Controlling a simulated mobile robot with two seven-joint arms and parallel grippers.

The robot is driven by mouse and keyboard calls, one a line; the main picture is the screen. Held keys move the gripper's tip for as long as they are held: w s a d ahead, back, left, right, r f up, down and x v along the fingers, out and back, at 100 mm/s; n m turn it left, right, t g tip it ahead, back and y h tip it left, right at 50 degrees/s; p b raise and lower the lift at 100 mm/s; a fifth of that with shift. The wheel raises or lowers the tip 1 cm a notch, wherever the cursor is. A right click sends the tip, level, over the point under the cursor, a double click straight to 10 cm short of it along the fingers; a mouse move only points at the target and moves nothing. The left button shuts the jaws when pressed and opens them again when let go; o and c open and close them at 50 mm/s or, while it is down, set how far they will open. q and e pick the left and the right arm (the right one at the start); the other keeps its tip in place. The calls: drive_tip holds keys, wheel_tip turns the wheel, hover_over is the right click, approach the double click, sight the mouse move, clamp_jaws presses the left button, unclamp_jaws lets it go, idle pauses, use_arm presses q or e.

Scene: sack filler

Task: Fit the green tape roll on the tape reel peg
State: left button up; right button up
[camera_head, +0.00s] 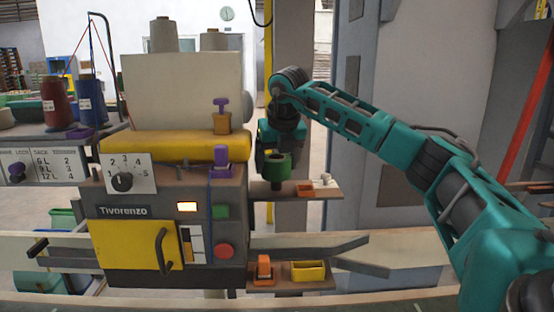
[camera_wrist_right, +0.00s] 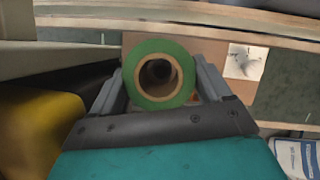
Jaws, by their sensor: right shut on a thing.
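The green tape roll (camera_head: 277,168) is above the left part of a small brown side shelf on the machine's right side. My right gripper (camera_head: 268,152) is shut on it. In the right wrist view, the roll (camera_wrist_right: 160,50) sits between the two fingers of the gripper (camera_wrist_right: 163,85), its tan core ring facing the camera and its hole dark inside. I cannot clearly make out the tape reel peg. My left gripper is not in view.
The side shelf (camera_head: 330,191) also carries an orange block (camera_head: 305,190) and a small white piece (camera_head: 324,179). The machine (camera_head: 130,210) with its yellow bar (camera_head: 175,147) stands left. A purple-topped part (camera_head: 221,158) stands near the roll. A yellow bin (camera_head: 307,272) is below.

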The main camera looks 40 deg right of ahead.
sight(277, 172)
drive_tip(key=shift+f+b, duration=0.75)
drive_tip(key=shift+f, duration=0.75)
drive_tip(key=o, duration=1)
drive_tip(key=shift+r, duration=0.3)
drive_tip(key=p+v, duration=0.1)
drive_tip(key=v, duration=1.1)
drive_tip(key=shift+s+r, duration=0.15)
drive_tip(key=shift+r, duration=0.05)
